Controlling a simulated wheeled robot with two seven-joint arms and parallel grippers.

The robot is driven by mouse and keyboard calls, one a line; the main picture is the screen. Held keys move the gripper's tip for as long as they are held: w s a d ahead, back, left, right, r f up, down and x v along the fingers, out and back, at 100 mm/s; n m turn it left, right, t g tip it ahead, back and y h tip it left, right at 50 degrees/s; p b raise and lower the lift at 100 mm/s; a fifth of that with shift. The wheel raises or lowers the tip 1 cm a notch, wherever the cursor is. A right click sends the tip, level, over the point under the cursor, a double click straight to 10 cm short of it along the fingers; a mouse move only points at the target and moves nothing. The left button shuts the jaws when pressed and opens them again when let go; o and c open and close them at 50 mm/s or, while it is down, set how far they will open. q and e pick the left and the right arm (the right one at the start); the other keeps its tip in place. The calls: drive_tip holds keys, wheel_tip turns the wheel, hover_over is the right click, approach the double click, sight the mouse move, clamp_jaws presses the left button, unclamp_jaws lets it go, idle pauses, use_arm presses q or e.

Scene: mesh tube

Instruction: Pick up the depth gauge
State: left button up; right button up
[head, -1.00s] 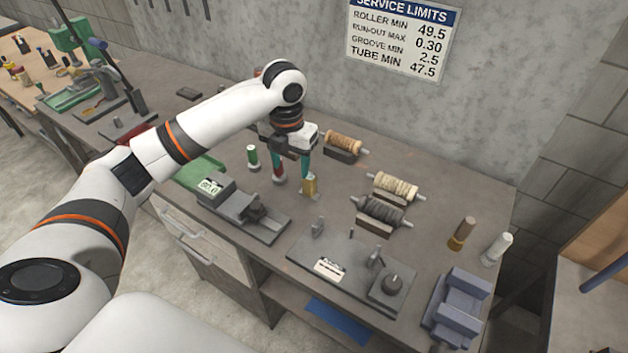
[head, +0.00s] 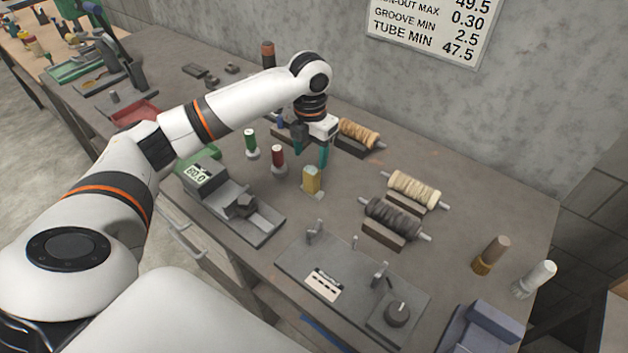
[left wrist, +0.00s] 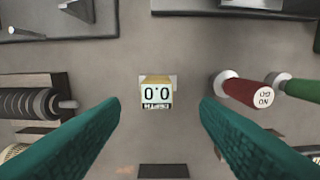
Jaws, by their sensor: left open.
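The depth gauge (head: 312,180) is a small yellow block standing upright on the bench. In the left wrist view, the depth gauge (left wrist: 156,92) shows a display reading 0.0 and the word DEPTH. My left gripper (head: 311,153) is open and empty above and slightly behind it in the head view. In the left wrist view the teal fingers of my left gripper (left wrist: 159,104) stand apart on either side of the gauge, with clear space on both sides. I cannot tell the exact height between them. My right gripper is not in view.
A red NO GO plug (head: 277,159) and a green plug (head: 251,144) stand left of the gauge. Wound rollers (head: 417,189) lie to its right. A measuring fixture (head: 232,205) and a grey plate (head: 345,275) lie in front. Bare bench surrounds the gauge.

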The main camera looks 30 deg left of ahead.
sight(311, 169)
use_arm(q)
drive_tip(key=f, duration=0.3)
drive_tip(key=shift+s+f, duration=0.15)
drive_tip(key=shift+s, duration=0.1)
drive_tip(key=shift+w+f+p, duration=0.2)
drive_tip(key=shift+f+p, duration=0.35)
drive_tip(key=shift+f, duration=0.1)
drive_tip(key=f, duration=0.1)
drive_tip(key=f+p, duration=0.1)
drive_tip(key=f, duration=0.1)
drive_tip(key=shift+d+f, duration=0.2)
drive_tip(key=shift+f, duration=0.45)
drive_tip(key=shift+c, duration=0.4)
drive_tip(key=c, duration=1.1)
wheel_tip(311, 169, up, 10)
drive_tip(key=shift+r+b, duration=0.1)
drive_tip(key=shift+b, duration=0.8)
